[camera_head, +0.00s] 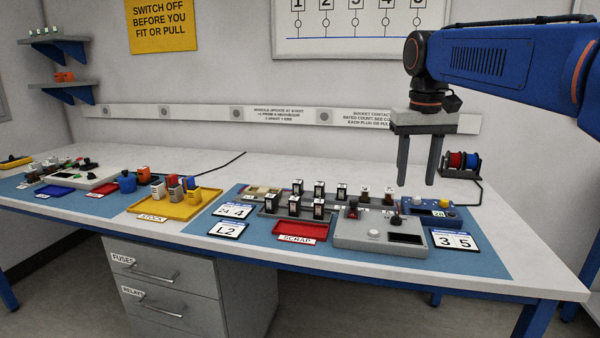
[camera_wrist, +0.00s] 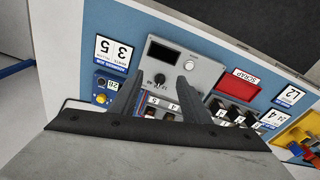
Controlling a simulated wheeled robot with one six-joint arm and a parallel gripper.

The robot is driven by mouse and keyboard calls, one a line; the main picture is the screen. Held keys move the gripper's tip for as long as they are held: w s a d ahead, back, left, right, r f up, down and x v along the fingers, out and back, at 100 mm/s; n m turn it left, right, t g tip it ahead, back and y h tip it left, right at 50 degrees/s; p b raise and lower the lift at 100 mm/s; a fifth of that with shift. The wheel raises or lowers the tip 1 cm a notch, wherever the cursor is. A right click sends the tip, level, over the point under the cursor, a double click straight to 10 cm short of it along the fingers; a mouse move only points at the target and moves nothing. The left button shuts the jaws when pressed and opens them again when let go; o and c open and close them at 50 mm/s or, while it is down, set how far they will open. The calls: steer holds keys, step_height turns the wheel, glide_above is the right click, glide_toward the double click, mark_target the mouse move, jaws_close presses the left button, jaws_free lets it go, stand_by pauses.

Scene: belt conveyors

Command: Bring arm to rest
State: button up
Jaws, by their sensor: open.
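My gripper (camera_head: 419,160) hangs from the blue arm at the upper right of the head view, fingers pointing down. It is open and nothing shows between its fingers. It is in the air above the right part of the bench, clear of the modules below. In the wrist view my gripper (camera_wrist: 158,98) shows both fingers apart, with a grey control box (camera_wrist: 175,61) beyond them. That grey control box (camera_head: 375,243) stands on the blue mat in the head view, with a dark display and a white knob.
A red scrap tray (camera_head: 300,231), several upright modules (camera_head: 318,192), a blue meter (camera_head: 430,211) and a yellow stock tray (camera_head: 178,211) stand on the bench. Wire spools (camera_head: 461,163) stand by the wall. The back strip of the bench (camera_head: 290,165) is mostly clear.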

steer(key=s+d+f+t, duration=0.1)
steer(key=s+f+t, duration=0.2)
steer(key=s+f, duration=2.1)
steer(key=shift+s+d+f+n+t+y, duration=0.3)
steer(key=shift+s+d+f+t, duration=0.1)
steer(key=shift+s, duration=0.05)
